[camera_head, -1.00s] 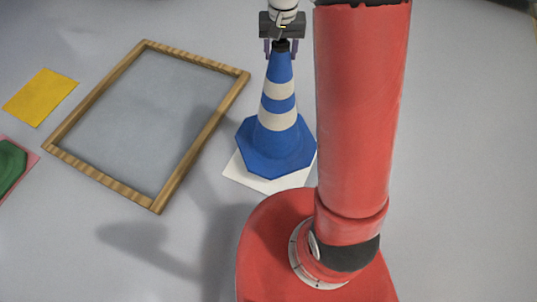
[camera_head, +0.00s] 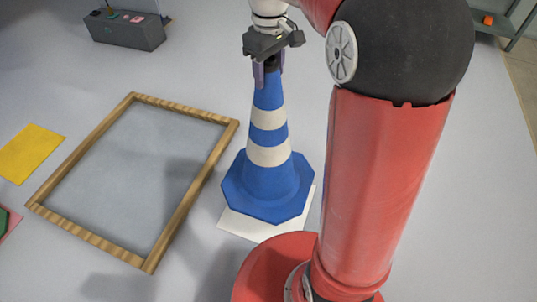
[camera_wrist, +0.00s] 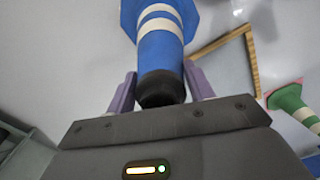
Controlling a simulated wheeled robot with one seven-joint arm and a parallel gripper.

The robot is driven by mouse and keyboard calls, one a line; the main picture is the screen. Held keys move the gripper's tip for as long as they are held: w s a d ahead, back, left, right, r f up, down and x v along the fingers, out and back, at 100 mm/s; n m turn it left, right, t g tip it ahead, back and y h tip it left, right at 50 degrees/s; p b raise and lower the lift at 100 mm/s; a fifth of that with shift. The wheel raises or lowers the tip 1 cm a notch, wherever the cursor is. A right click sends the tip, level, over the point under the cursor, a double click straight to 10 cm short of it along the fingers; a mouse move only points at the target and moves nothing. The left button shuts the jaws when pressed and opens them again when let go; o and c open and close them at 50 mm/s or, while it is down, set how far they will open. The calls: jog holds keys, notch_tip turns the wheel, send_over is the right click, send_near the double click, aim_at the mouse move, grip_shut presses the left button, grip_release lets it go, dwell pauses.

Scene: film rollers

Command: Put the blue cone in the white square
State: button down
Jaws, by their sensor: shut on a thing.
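The blue cone (camera_head: 266,183) with white bands stands upright in the head view, with its eight-sided base over the white square (camera_head: 252,229). Only the near edge and corners of the square show; the base hides the rest. I cannot tell whether the base touches the square or hangs just above it. My gripper (camera_head: 267,72) is at the top of the cone, shut on its dark tip. In the wrist view, the two purple fingers of my gripper (camera_wrist: 160,92) flank the black tip, and the blue cone (camera_wrist: 160,45) extends away from them.
A wooden frame (camera_head: 187,206) lies on the floor left of the cone. A yellow square (camera_head: 30,153) lies at the far left. A grey box (camera_head: 125,32) with small things on it stands at the back. A green cone (camera_wrist: 287,97) shows in the wrist view.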

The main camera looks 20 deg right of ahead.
notch_tip(320, 180, down, 20)
jog(key=b, duration=0.2)
jog(key=shift+b, duration=0.35)
jog(key=shift+f, duration=0.1)
dwell(0.3)
jog(key=c, duration=0.6)
grip_release()
notch_tip(320, 180, up, 12)
jog(key=shift+p, duration=0.7)
jog(key=s+r+m+t, duration=0.2)
jog(key=s, duration=0.5)
jog(key=s+r+m+t, duration=0.2)
jog(key=s, duration=0.5)
jog(key=s+r+m+t, duration=0.1)
jog(key=s+r+m, duration=0.1)
jog(key=s, duration=0.6)
jog(key=shift+a+r+m+t, duration=0.1)
jog(key=shift+r+m+t, duration=0.05)
jog(key=shift+m+t, duration=0.25)
